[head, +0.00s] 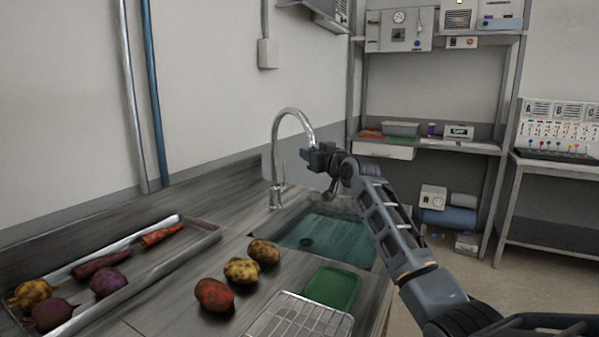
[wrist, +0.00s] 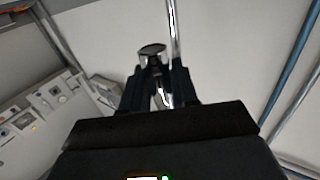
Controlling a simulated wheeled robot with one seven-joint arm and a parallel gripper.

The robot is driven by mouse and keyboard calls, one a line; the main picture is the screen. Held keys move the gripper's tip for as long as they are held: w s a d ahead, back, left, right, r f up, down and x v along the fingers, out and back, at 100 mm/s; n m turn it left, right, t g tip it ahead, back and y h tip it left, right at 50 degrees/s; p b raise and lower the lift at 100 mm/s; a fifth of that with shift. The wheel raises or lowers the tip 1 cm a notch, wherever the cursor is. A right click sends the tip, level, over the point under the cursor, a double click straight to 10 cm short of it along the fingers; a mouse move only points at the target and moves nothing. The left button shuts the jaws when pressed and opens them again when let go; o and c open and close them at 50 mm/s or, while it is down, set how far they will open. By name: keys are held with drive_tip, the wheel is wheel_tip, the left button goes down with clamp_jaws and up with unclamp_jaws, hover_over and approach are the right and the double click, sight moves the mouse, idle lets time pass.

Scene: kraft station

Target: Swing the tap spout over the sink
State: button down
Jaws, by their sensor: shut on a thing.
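The chrome tap (head: 275,150) stands at the back edge of the sink, and its spout (head: 300,117) arches up and to the right. The sink (head: 325,238) is a teal basin set in the counter, and the spout's end is above it. My gripper (head: 312,157) is at the downturned end of the spout, shut on it. In the wrist view the fingers (wrist: 160,85) close around a shiny metal tube, with a round dark end (wrist: 152,49) beside it. The exact contact is partly hidden by the fingers.
Several root vegetables (head: 240,271) lie on the counter in front of the sink, near a green board (head: 332,288) and a wire rack (head: 298,318). A metal tray (head: 190,247) with more vegetables is at left. Shelves (head: 430,145) stand behind.

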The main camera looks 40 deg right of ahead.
drive_tip(key=w+d+b, duration=0.1)
drive_tip(key=d+b, duration=0.6)
drive_tip(key=d, duration=0.2)
drive_tip(key=shift+w, duration=0.1)
drive_tip(key=c, duration=1)
unclamp_jaws()
drive_tip(key=shift+a, duration=0.1)
drive_tip(key=v, duration=0.7)
drive_tip(key=shift+s+b, duration=0.3)
drive_tip(key=shift+s, duration=0.1)
drive_tip(key=shift+a, duration=0.1)
